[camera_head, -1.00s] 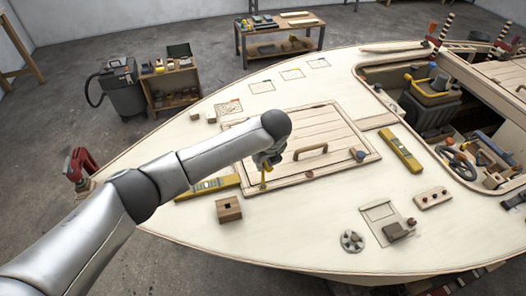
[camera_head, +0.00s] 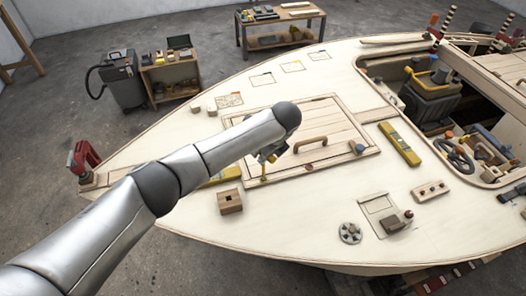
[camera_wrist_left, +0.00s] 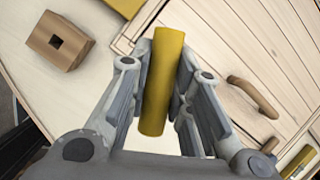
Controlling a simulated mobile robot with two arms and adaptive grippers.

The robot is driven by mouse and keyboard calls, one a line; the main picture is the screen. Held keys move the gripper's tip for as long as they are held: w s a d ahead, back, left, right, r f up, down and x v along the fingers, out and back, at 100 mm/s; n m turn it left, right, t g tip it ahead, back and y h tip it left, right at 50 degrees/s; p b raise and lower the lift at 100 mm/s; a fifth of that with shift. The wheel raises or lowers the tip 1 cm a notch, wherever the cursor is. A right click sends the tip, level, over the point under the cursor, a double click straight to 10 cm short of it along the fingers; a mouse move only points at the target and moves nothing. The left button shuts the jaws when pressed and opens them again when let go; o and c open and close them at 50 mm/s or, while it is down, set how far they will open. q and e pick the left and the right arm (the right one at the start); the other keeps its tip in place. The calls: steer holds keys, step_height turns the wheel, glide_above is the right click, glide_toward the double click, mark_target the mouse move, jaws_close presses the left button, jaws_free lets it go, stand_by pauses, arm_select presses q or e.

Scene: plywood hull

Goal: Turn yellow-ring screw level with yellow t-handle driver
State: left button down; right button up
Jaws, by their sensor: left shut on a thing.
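My left gripper (camera_head: 268,155) is shut on the yellow t-handle driver, over the near left edge of the plank hatch (camera_head: 318,130). In the left wrist view the driver's yellow handle bar (camera_wrist_left: 163,85) lies between the two fingers of the gripper (camera_wrist_left: 166,100). In the head view the driver's thin shaft (camera_head: 263,172) points down to the hatch frame. The yellow-ring screw cannot be made out under the tip. My right gripper is not in view.
A wooden block with a square hole (camera_head: 230,202) stands near the driver. A yellow level (camera_head: 400,144) lies right of the hatch, and another (camera_head: 222,175) is partly behind my arm. The hatch handle (camera_head: 309,144) sticks up. A grey wheel (camera_head: 350,233) lies on the open deck.

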arm_select(q)
steer(key=shift+f, duration=0.15)
steer(key=shift+f+b, duration=0.3)
steer(key=shift+f, duration=0.2)
steer(key=shift+r, duration=0.1)
steer(key=shift+p, duration=0.35)
steer(key=shift+r+m+p, duration=0.1)
steer(key=shift+m+p, duration=0.2)
steer(key=shift+p, duration=0.1)
steer(key=shift+a+r+m+t+h+p, duration=0.1)
steer(key=shift+m+t+h+p, duration=0.3)
steer(key=shift+m+p, duration=0.75)
steer(key=shift+m+h, duration=0.3)
steer(key=shift+m, duration=0.35)
steer(key=shift+f+m+h, duration=0.25)
steer(key=shift+m+h, duration=0.05)
steer(key=shift+m, duration=0.4)
